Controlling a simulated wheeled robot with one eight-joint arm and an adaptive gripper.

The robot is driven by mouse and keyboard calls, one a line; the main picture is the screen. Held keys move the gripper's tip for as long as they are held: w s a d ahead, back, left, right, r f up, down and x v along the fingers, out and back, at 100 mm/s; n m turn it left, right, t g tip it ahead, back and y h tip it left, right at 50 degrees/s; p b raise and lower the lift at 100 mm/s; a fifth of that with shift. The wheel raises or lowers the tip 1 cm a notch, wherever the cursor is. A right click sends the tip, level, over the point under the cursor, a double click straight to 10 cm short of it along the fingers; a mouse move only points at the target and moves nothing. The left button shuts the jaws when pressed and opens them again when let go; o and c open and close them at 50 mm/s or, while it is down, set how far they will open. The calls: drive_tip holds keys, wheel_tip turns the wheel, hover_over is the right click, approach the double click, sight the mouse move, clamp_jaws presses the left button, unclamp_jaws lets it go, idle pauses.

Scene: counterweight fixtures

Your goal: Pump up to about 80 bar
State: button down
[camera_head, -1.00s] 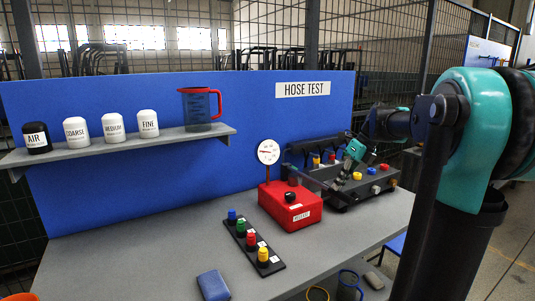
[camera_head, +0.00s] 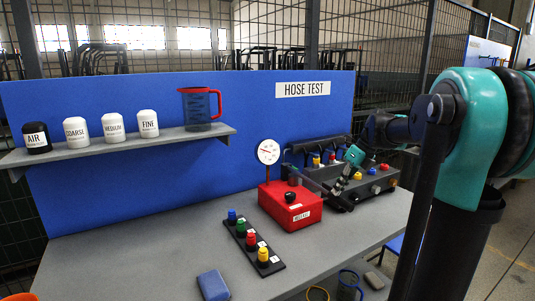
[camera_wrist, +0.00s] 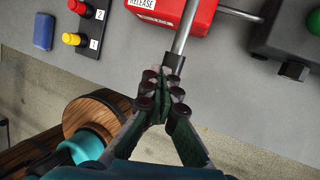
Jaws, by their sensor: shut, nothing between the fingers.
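In the head view my gripper (camera_head: 339,194) is right of the pump, low over the bench.
A black strip with coloured knobs (camera_head: 254,243) lies in front of the pump. A dark box with coloured buttons (camera_head: 362,185) stands close to my gripper. A blue block (camera_head: 213,285) lies near the front edge. A shelf (camera_head: 110,147) holds labelled jars and a jug.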

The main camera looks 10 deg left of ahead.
wheel_tip(320, 180, up, 10)
drive_tip(key=shift+r, duration=0.25)
drive_tip(key=shift+f, duration=1.95)
wheel_tip(320, 180, up, 4)
drive_tip(key=shift+f, duration=0.1)
drive_tip(key=shift+d, duration=0.1)
